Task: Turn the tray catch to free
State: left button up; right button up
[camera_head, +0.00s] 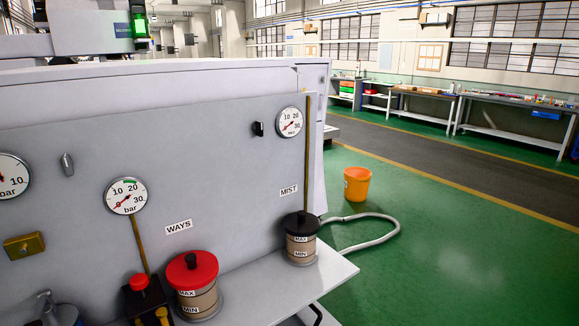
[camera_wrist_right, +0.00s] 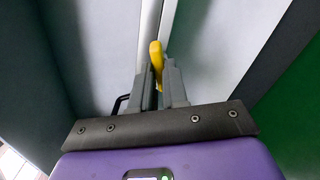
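In the right wrist view, my right gripper (camera_wrist_right: 160,82) has its two grey fingers close together. A yellow lever (camera_wrist_right: 156,55), which looks like the tray catch, stands up between them and sticks out past the tips. The fingers appear shut on its lower part, though exact contact is hard to see. The lever stands near a vertical edge between pale panels. The lever and my right gripper do not show in the head view. My left gripper is in neither view.
The head view shows a grey machine panel with gauges (camera_head: 126,196), a red-lidded WAYS reservoir (camera_head: 193,284) and a black-lidded MIST reservoir (camera_head: 301,239) on a shelf (camera_head: 325,273).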

grip_shut()
jog(key=m+b, duration=0.2)
jog(key=m, duration=0.2)
jog(key=shift+f, duration=0.1)
jog(key=o, duration=0.8)
grip_release()
jog(key=shift+p+v, duration=1.5)
jog(key=shift+v, duration=2)
